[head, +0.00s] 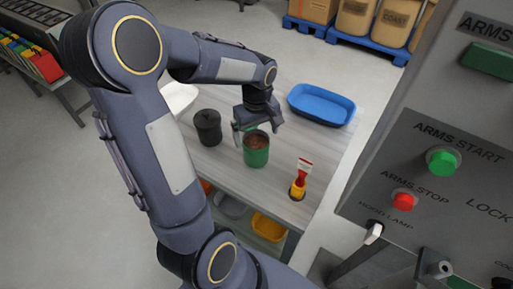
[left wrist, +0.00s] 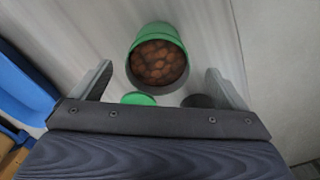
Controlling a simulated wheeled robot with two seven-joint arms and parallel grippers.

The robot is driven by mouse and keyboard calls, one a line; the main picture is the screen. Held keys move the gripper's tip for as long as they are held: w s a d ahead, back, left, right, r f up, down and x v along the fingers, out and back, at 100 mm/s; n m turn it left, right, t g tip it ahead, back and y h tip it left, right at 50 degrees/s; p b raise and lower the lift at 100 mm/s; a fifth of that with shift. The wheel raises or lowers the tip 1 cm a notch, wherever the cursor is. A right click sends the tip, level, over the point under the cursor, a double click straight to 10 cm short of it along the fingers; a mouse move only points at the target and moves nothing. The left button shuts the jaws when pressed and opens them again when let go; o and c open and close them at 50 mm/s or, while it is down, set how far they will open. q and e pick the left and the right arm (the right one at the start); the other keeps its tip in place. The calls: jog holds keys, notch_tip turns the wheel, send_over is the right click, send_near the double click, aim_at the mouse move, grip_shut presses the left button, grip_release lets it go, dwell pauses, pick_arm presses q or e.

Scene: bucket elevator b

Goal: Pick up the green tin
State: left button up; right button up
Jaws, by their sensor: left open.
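The green tin (head: 256,155) stands upright on the grey table, open at the top, with brown lumpy contents. My left gripper (head: 257,127) is open just above and beside its rim, holding nothing. In the left wrist view the tin (left wrist: 136,42) shows between and beyond the two spread fingers (left wrist: 158,72), with a gap on each side. Whether a finger touches the tin cannot be told. My right gripper is not in view.
On the table, a black tin (head: 208,128) stands left of the green tin, a blue tray (head: 321,105) lies behind right, and a red-and-yellow tool (head: 299,184) stands in front right. A yellow bowl (head: 268,228) is on the shelf below. A control panel (head: 440,175) fills the right.

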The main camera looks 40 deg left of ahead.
aim_at(256, 144)
pick_arm(q)
jog(key=f, duration=0.4)
jog(key=f+p, duration=0.1)
jog(key=f, duration=0.1)
jog(key=shift+w+a+f, duration=0.25)
jog(key=shift+f, duration=0.15)
jog(key=c, duration=1.4)
jog(key=shift+c, duration=0.3)
jog(key=shift+r, duration=0.15)
